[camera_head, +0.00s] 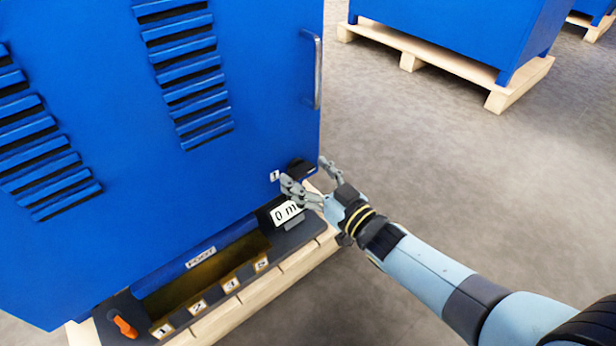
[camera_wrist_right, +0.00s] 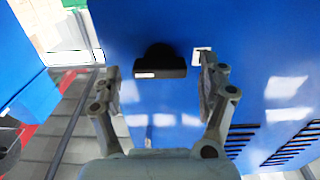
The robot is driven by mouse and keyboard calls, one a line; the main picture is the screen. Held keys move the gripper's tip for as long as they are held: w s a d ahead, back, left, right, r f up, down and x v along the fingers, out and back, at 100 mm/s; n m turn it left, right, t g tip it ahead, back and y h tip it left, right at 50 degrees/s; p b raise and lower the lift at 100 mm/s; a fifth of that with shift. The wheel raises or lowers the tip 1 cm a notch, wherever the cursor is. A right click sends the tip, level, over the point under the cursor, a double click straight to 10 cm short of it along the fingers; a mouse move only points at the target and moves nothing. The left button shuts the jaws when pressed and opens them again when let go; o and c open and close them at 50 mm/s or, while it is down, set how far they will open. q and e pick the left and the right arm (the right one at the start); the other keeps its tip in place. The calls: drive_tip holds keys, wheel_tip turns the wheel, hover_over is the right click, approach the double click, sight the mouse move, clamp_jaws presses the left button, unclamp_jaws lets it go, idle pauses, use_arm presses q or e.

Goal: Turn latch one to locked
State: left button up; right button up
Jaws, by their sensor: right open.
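A black latch (camera_head: 301,167) sticks out from the lower right of the blue cabinet face. A small white label (camera_head: 275,176), which seems to read 1, sits beside it. In the right wrist view the latch (camera_wrist_right: 160,66) lies crosswise with a pale mark on its front, and the label (camera_wrist_right: 202,53) is to its right. My right gripper (camera_head: 305,172) is open and faces the latch. In the wrist view its fingers (camera_wrist_right: 160,74) stand on either side of the latch, with visible gaps. Whether they reach its depth I cannot tell. My left gripper is not in view.
A metal door handle (camera_head: 318,70) is above. Open floor (camera_head: 440,160) lies right.

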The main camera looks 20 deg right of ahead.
drive_tip(key=c, duration=1.2)
